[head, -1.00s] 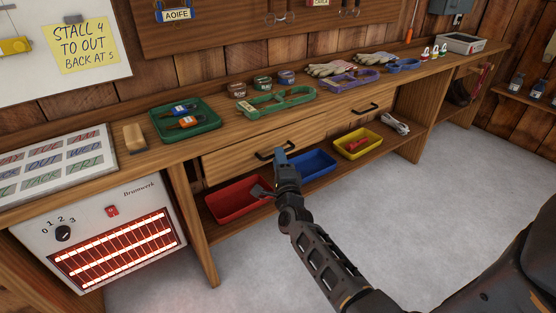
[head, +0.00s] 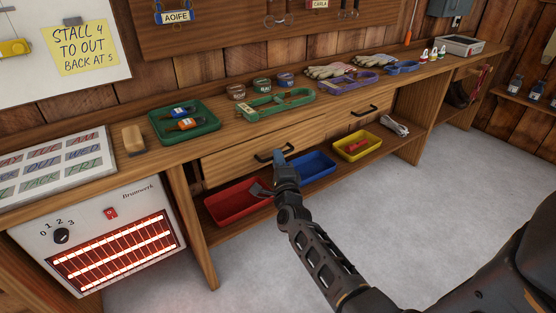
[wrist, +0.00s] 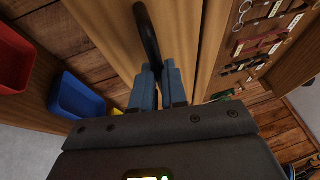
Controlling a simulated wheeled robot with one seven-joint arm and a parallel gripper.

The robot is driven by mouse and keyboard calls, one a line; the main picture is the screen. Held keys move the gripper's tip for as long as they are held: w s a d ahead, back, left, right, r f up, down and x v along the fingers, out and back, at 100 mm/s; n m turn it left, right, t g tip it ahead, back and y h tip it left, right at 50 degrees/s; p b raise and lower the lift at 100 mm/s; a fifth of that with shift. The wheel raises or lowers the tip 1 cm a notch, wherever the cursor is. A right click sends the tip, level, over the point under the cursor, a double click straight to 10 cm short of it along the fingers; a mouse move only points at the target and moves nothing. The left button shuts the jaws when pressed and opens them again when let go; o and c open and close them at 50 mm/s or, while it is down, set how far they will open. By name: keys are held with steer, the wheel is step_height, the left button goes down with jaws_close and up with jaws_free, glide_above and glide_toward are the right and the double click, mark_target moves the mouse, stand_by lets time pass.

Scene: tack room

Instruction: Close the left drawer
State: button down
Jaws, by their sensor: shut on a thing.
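The left drawer (head: 228,163) is a wooden front under the workbench top, with a dark bar handle (head: 264,157). How far it stands out is hard to tell from here. My gripper (head: 280,157) is at the right part of this handle. In the wrist view the two blue-grey fingers of my gripper (wrist: 157,85) are closed around the dark handle (wrist: 146,32), with the wooden drawer front (wrist: 105,30) behind it. My gripper and wrist hide part of the handle's right end in the head view.
The right drawer (head: 345,119) is beside it. Below, a shelf holds red (head: 232,204), blue (head: 318,166) and yellow (head: 352,147) bins, close to my wrist. A glowing heater (head: 110,235) stands at the left. Several items lie on the benchtop. The floor (head: 420,220) in front is clear.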

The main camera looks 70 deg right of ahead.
mark_target(270, 150)
stand_by(0.3)
steer(key=w+d+b, duration=0.1)
steer(key=w+d, duration=0.1)
steer(key=w, duration=0.1)
steer(key=shift+w+b, duration=0.15)
steer(key=shift+b, duration=0.2)
steer(key=c, duration=1.2)
jaws_free()
steer(key=shift+p+v, duration=0.9)
steer(key=shift+v, duration=3)
